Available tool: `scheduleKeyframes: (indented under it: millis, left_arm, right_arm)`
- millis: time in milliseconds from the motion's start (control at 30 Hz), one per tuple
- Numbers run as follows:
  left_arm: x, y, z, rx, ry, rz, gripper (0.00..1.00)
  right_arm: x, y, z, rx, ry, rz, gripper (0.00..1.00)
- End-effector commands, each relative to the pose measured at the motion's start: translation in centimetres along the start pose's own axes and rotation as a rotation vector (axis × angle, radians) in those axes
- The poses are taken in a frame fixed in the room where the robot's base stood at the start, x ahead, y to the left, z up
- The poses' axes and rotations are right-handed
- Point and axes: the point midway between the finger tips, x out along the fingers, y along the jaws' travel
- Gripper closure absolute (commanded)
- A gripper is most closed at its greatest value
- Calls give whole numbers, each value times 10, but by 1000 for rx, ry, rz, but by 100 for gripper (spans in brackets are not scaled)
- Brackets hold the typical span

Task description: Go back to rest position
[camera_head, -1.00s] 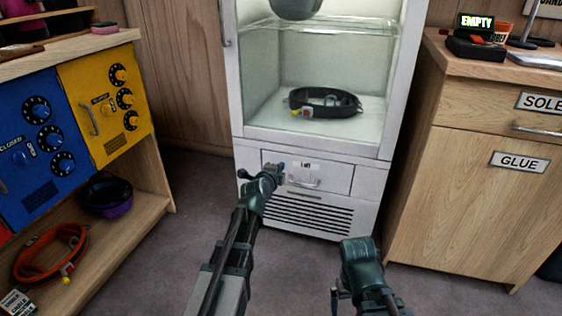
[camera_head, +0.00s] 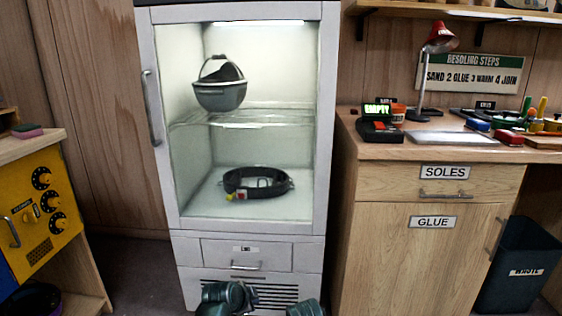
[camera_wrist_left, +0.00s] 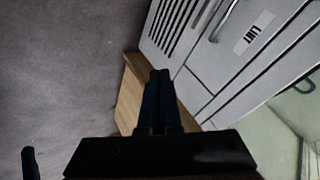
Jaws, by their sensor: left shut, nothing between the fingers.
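My left gripper (camera_wrist_left: 160,78) is shut with nothing between its fingers, which lie side by side in the left wrist view. It points past the front of the white cabinet, apart from the drawer handle (camera_wrist_left: 222,22). In the head view part of my left arm's end (camera_head: 225,297) shows at the bottom edge, in front of the cabinet's vent grille. Part of my right arm's end (camera_head: 304,308) shows just right of it; its fingers cannot be made out.
The glass-fronted cabinet (camera_head: 330,120) holds a grey bucket (camera_head: 221,93) and a black harness belt (camera_head: 257,183). Its drawer (camera_head: 247,254) is shut. A wooden counter (camera_head: 380,240) stands right, a yellow panel unit (camera_head: 40,212) left. Grey floor (camera_wrist_left: 60,80) is clear.

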Motion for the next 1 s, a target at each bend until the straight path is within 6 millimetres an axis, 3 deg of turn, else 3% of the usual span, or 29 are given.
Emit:
scheduleKeyframes:
  millis: [33,200,300,567,867,1000]
  left_arm:
    - [-15,17,-12,-71,-39,74,100]
    - [-50,76,-19,-344,-262,251,100]
    - [-72,101,-17,-480,-409,291,100]
    - [-133,138,-10,-751,-752,251,100]
    - [-188,105,-38,-783,-780,239,100]
    - [-220,83,-57,-785,-779,240,100]
  right_arm:
    - [-19,2,1,-1,0,0,0]
    - [-48,5,3,-4,-2,1,0]
    - [-60,6,4,-5,-2,1,0]
    - [-88,9,5,-8,-3,2,0]
    - [-158,16,9,-6,-4,0,0]
    - [-201,20,12,-4,-4,0,0]
